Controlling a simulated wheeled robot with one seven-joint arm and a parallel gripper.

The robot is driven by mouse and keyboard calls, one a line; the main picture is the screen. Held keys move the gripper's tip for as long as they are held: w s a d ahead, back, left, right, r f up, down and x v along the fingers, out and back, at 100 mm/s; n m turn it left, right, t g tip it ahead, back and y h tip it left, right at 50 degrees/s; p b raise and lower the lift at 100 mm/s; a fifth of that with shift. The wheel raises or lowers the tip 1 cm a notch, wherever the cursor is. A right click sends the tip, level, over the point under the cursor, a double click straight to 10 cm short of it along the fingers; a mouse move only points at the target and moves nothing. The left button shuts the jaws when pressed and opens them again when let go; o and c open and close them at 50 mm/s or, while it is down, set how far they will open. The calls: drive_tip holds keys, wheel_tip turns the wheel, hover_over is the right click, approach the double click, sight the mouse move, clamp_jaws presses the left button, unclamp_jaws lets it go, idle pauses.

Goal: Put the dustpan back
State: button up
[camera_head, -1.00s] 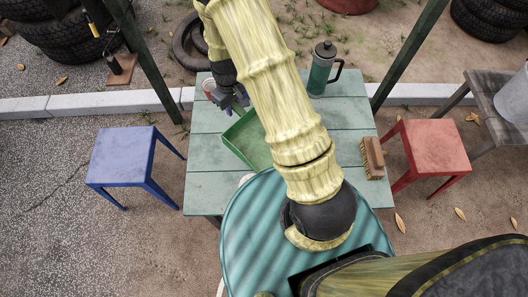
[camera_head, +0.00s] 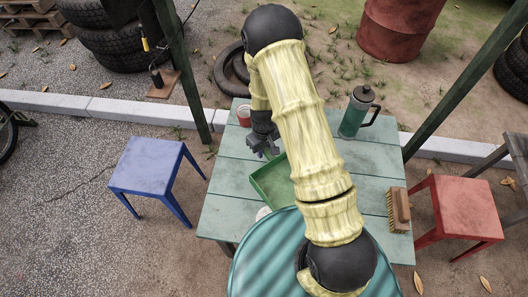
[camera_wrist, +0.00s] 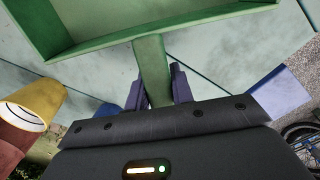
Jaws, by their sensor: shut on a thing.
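The green dustpan (camera_head: 268,188) is over the left part of the pale green table (camera_head: 225,195), partly hidden behind my arm in the head view. My gripper (camera_head: 267,152) is at the dustpan's far side. In the wrist view the dustpan's tray (camera_wrist: 95,38) fills the top, and its handle (camera_wrist: 152,65) runs down between the dark fingers of my gripper (camera_wrist: 156,90). My gripper is shut on the handle. I cannot tell whether the tray touches the table.
A red cup (camera_head: 244,117), a teal coffee press (camera_head: 352,117) and a brush (camera_head: 399,208) stand on the table. A ribbed teal round top (camera_head: 268,255) is in front. A blue stool (camera_head: 147,165) and a red stool (camera_head: 463,207) flank the table.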

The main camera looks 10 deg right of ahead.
drive_tip(key=shift+f, duration=0.9)
drive_tip(key=o, duration=1)
wheel_tip(320, 180, up, 12)
drive_tip(key=shift+r+p, duration=0.1)
drive_tip(key=shift+p, duration=0.65)
